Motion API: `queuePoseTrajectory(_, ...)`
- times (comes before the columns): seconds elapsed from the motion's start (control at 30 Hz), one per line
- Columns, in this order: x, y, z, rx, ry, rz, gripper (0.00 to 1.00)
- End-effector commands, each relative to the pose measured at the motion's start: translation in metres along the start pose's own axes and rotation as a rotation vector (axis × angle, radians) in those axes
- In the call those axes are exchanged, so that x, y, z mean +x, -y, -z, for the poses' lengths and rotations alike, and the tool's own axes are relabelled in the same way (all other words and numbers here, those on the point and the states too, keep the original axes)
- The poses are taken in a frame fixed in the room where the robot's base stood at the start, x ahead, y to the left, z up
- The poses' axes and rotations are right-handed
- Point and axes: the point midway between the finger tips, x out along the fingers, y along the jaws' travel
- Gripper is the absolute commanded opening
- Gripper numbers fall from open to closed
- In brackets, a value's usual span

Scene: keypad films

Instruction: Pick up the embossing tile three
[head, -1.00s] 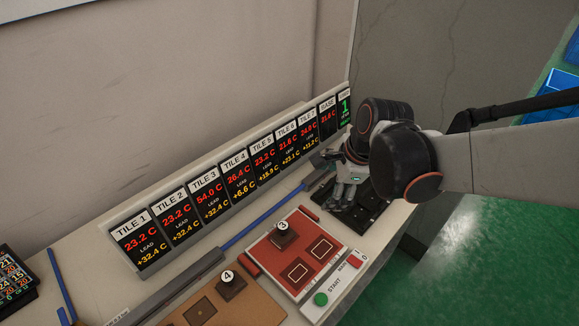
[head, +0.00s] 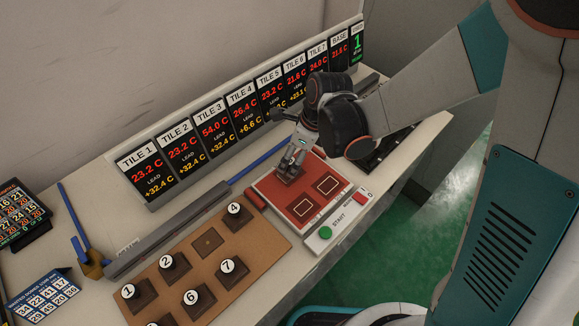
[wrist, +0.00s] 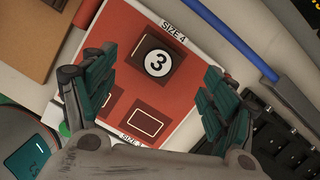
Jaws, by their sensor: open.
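Embossing tile three, a dark brown square block with a round white "3" knob (wrist: 157,63), sits on the red plate (wrist: 196,41) in the wrist view. My gripper (wrist: 150,95) is open, its teal-padded fingers spread to the left and right of the tile, apart from it. In the head view my gripper (head: 291,169) points down over the far part of the red plate (head: 304,211) and hides tile three. Two outlined empty squares show on the plate nearer the front.
A brown board (head: 265,233) holds several numbered tiles left of the plate. A row of temperature displays (head: 212,127) stands behind. A blue rod (head: 255,165) lies behind the plate.

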Motion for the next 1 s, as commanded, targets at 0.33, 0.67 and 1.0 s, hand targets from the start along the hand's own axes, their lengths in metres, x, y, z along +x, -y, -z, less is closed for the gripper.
queuePoseTrajectory(0.33,0.027,-0.001,0.000,-0.002,0.000,0.000,0.78)
queuePoseTrajectory(0.67,0.059,-0.001,0.000,0.000,0.000,0.001,0.78)
queuePoseTrajectory(1.0,0.058,-0.001,0.000,0.000,0.000,0.001,0.35)
